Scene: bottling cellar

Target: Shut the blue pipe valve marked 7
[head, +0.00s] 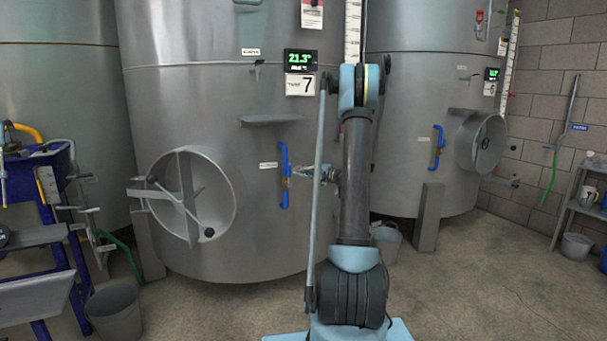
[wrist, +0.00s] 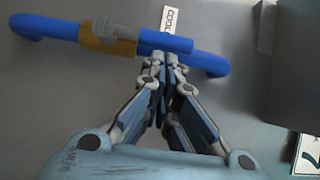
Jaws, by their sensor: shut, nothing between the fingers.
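The blue pipe valve (head: 285,194) is on the front of the steel tank marked 7, whose number card (head: 300,84) hangs above it. In the wrist view the blue pipe (wrist: 60,28) runs across the top, with a brass-coloured body (wrist: 97,40) on it. A blue lever (wrist: 168,42) extends from the body along the pipe. My gripper (head: 297,172) is just right of the valve in the head view. In the wrist view my gripper (wrist: 158,64) is shut and empty, its fingertips beside the lever; I cannot tell whether they touch it.
A similar blue valve (head: 438,148) is on the right tank. A round hatch (head: 190,196) with a protruding handle is left of the valve, and a small shelf (head: 270,120) juts out above. A bucket (head: 387,240) stands behind my arm.

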